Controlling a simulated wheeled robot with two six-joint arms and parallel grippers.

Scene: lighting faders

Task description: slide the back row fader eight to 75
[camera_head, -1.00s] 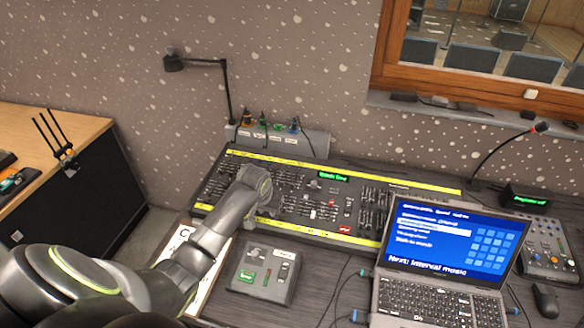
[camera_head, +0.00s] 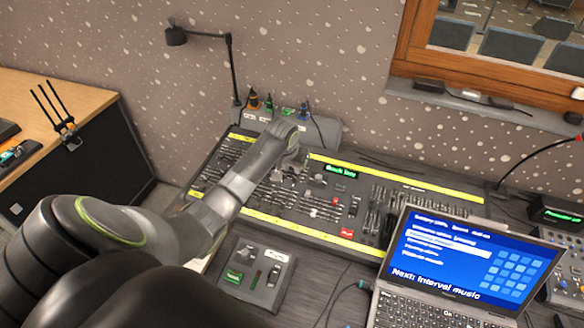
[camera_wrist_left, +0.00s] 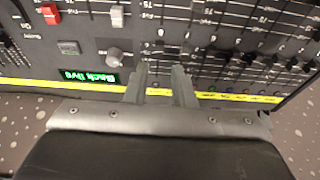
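The lighting console (camera_head: 312,228) lies across the desk, with yellow strips along its back and front edges and a green-lit display (camera_head: 340,170). My left arm reaches over it, and its gripper (camera_wrist_left: 160,72) is over the back part. In the left wrist view the console appears upside down. The two fingers are apart, with nothing visibly held between them. Several back row faders with small dark caps (camera_wrist_left: 237,57) lie ahead and to the right of the fingers there. Their numbers are too small to read, so I cannot tell which is eight. In the head view my forearm hides part of the row.
A laptop (camera_head: 440,255) overlaps the console's right front. A small control box (camera_head: 254,275) sits in front of the console. A desk lamp (camera_head: 232,75) and a socket strip with plugs (camera_head: 325,130) stand behind it. A red button (camera_head: 346,233) is near the front edge.

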